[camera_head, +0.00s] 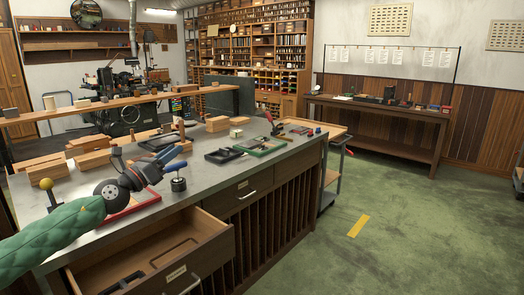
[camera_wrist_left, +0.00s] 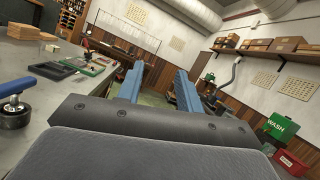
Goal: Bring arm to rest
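My left arm (camera_head: 60,235), in a green padded sleeve, comes in from the lower left over the grey counter. My left gripper (camera_head: 176,150) has blue fingers and is held above the counter, pointing away. In the left wrist view the two fingers (camera_wrist_left: 158,82) stand apart with nothing between them, so it is open and empty. My right arm and right gripper are not seen in either view.
The grey counter (camera_head: 220,165) has an open drawer (camera_head: 220,245) at its front. A blue-topped black tool (camera_head: 178,184) and a red-edged tray (camera_head: 145,199) are near the gripper. Green tray (camera_head: 262,147) and wooden blocks (camera_head: 94,158) lie farther back.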

